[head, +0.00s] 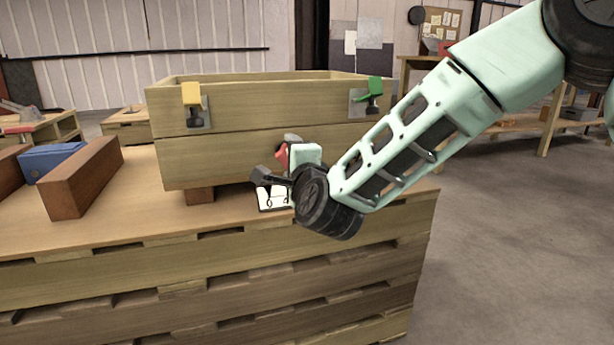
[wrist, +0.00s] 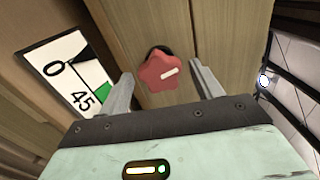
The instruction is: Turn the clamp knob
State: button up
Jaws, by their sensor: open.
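The clamp knob (wrist: 158,73) is red and star-shaped, with a white mark pointing right and slightly up in the wrist view. It sits on the front of the wooden box (head: 225,160); in the head view only a bit of its red (head: 282,155) shows beside my gripper (head: 290,153). In the wrist view my gripper (wrist: 161,76) is open, one finger on each side of the knob, with gaps visible. A white card (wrist: 70,70) with "0", "45" and a green sector lies left of the knob; in the head view it is partly hidden by my wrist.
A yellow latch (head: 192,94) and a green latch (head: 373,90) are on the box's upper front. Brown blocks (head: 82,180) and a blue object (head: 50,160) lie left on the pallet-like table (head: 140,222). Open floor is at right.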

jog(key=p+v, duration=0.4)
jog(key=v, duration=1.1)
jog(key=shift+s, duration=0.3)
jog(key=shift+d, duration=0.15)
